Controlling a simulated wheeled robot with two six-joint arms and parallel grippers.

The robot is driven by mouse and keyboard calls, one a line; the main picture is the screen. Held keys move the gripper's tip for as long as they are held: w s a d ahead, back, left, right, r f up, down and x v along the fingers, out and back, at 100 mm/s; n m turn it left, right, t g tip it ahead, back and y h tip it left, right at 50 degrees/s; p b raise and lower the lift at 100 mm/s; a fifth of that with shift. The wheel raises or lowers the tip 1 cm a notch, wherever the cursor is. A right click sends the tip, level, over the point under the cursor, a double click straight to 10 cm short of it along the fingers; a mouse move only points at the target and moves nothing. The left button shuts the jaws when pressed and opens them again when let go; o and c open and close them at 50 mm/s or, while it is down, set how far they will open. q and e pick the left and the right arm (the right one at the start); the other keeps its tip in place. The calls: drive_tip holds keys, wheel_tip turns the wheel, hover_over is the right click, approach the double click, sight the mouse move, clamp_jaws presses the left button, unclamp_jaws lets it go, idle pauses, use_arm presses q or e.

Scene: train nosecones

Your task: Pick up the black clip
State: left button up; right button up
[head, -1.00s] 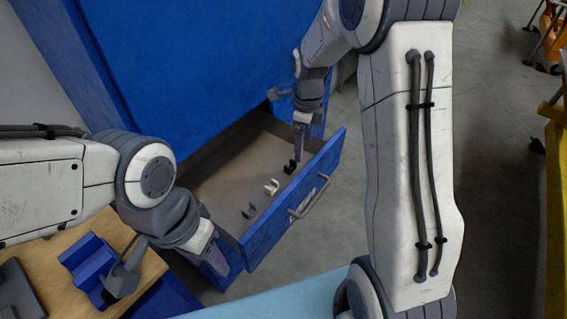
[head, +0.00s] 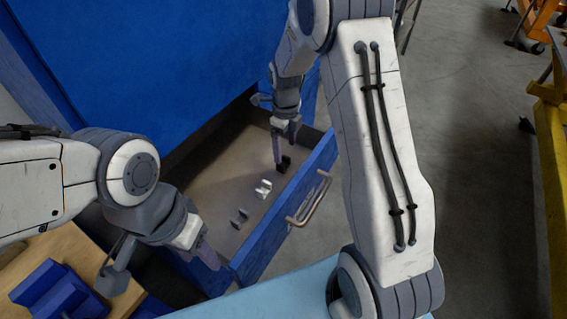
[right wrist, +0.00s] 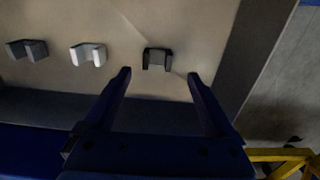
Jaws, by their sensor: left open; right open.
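The black clip (head: 284,165) lies in the open blue drawer near its right end, and in the right wrist view the black clip (right wrist: 157,58) sits on the beige drawer floor. My right gripper (head: 278,160) reaches down into the drawer over the clip. In the right wrist view my right gripper (right wrist: 158,76) is open and empty, its two fingertips spread to either side below the clip. Whether they touch it I cannot tell. My left gripper (head: 213,258) is open at the drawer's near left corner, outside the drawer.
A white clip (head: 263,188) and a grey clip (head: 240,217) lie in a row beside the black one. The drawer front (head: 290,205) with its handle (head: 312,200) stands close to the right gripper. A blue block (head: 60,292) rests on the wooden table at lower left.

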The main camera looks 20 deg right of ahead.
sight(283, 161)
drive_tip(key=shift+f, duration=0.4)
drive_tip(key=f, duration=0.1)
drive_tip(key=f+p, duration=0.1)
drive_tip(key=f, duration=0.1)
drive_tip(key=f+p, duration=0.1)
drive_tip(key=shift+a+f, duration=0.3)
drive_tip(key=shift+f, duration=0.4)
drive_tip(key=c, duration=1.4)
